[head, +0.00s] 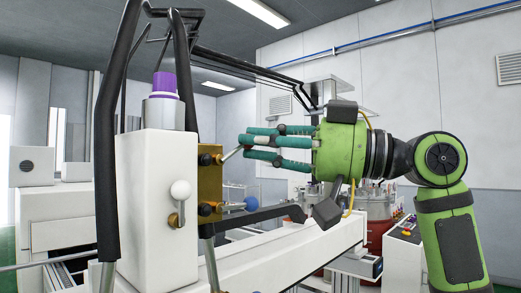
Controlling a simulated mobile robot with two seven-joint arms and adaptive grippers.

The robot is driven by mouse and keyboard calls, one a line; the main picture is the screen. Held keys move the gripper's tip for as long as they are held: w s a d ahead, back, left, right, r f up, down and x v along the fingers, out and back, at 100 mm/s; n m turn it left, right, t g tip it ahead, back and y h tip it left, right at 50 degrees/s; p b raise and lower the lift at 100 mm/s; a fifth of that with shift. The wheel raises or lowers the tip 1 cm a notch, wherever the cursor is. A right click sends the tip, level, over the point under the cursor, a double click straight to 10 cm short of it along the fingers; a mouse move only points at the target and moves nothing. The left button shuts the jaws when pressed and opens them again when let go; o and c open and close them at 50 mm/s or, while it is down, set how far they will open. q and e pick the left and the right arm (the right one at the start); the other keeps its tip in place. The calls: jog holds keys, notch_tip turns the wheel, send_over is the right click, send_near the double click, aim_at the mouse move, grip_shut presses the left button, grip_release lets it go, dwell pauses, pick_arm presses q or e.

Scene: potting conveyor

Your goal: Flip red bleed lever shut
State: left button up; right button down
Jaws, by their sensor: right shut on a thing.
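My right gripper (250,145) comes in from the right with teal fingers, beside the brass-coloured block (209,183) on the white machine housing (157,215). A thin metal lever rod (231,154) slants up from the upper black fitting on that block to the fingertips. The fingers are shut on the lever's end and hide it, so I see no red on it. A second lever with a blue knob (252,203) sticks out below, apart from the fingers. My left gripper is not in view.
A white ball knob (180,190) sits on the housing's front, and a purple-capped cylinder (164,86) stands on top. Black tubes run up past the housing. A long white conveyor frame (290,250) lies below my right gripper. A red container (376,232) stands behind.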

jog(key=shift+w+d+f+m+t+y+b, duration=0.1)
jog(key=shift+f+m+t+y+b, duration=0.15)
jog(key=shift+f+m+t+b, duration=0.6)
jog(key=shift+s+a+f+m+t+y+b, duration=0.1)
jog(key=shift+f+m+t+y+b, duration=0.15)
jog(key=shift+m+b, duration=1.2)
jog(key=shift+w+d+f+m+t+y+b, duration=0.15)
jog(key=shift+f+m+t+b, duration=0.4)
jog(key=shift+m+b, duration=0.55)
jog(key=shift+m, duration=0.3)
jog(key=c, duration=1.1)
grip_release()
jog(key=v, duration=1.1)
jog(key=shift+d+f, duration=0.15)
jog(key=shift+d, duration=0.15)
